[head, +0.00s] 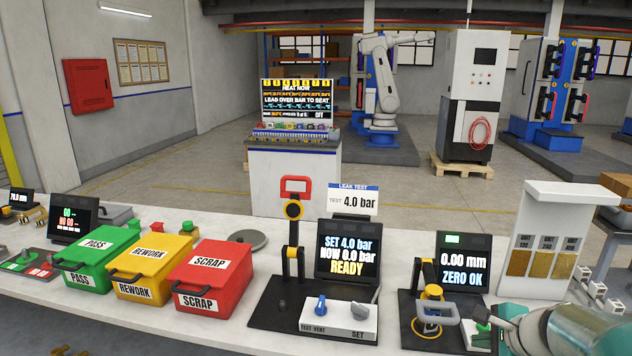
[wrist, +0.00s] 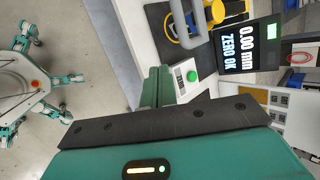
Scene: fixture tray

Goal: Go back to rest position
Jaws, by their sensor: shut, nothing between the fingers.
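My gripper (wrist: 157,86) shows in the wrist view with its two green fingers together and nothing between them. It is beside a small white block with a green button (wrist: 191,76), at the front edge of the bench. In the head view my teal arm comes in at the lower right, next to the gauge station (head: 425,338). The fingertips are hard to make out there. The gauge screen (head: 463,262) reads 0.00 mm and ZERO OK.
The leak test station (head: 265,318) stands left of the gauge, its screen reading READY. Green PASS (head: 95,262), yellow REWORK (head: 152,270) and red SCRAP (head: 208,280) boxes are further left. A white panel (head: 548,235) stands right. Open floor lies before the bench.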

